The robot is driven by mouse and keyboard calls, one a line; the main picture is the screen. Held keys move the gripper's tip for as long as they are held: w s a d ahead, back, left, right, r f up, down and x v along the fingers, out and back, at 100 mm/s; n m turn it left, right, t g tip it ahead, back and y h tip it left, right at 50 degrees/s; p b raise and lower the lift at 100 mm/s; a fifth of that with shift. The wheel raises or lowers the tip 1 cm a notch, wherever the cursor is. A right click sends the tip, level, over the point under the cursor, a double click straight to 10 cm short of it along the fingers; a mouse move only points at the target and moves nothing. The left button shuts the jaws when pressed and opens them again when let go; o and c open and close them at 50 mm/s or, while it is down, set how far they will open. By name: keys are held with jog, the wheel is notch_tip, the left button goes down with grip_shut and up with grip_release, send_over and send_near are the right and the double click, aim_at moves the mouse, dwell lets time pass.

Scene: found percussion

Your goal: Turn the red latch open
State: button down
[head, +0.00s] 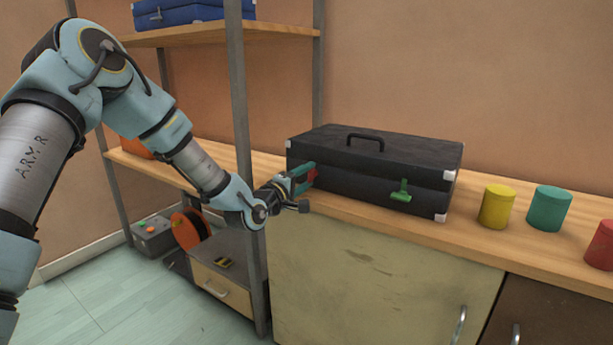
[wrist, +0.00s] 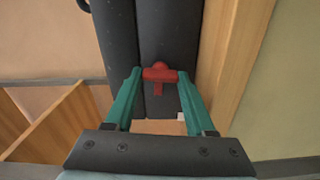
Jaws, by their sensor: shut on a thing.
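The red latch (wrist: 159,73) is on the front of a black case, seen in the wrist view as a T shape with its stem pointing toward my gripper. In the head view only a little of the red latch (head: 312,176) shows beside my fingers. My gripper (wrist: 159,76) has its two green fingers on either side of the latch's crossbar, shut on it. In the head view my gripper (head: 306,178) reaches the left part of the case's front. The black case (head: 375,158) lies closed on the wooden counter, handle on top. A green latch (head: 401,192) sits on its front right.
A yellow cylinder (head: 496,206), a teal cylinder (head: 549,208) and a red cylinder (head: 601,245) stand on the counter (head: 463,222) right of the case. A grey shelf post (head: 243,130) rises close behind my forearm. A blue case (head: 180,12) lies on the upper shelf.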

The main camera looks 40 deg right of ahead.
jog(key=shift+n, duration=0.6)
jog(key=shift+c, duration=1.2)
grip_release()
jog(key=v, duration=1.1)
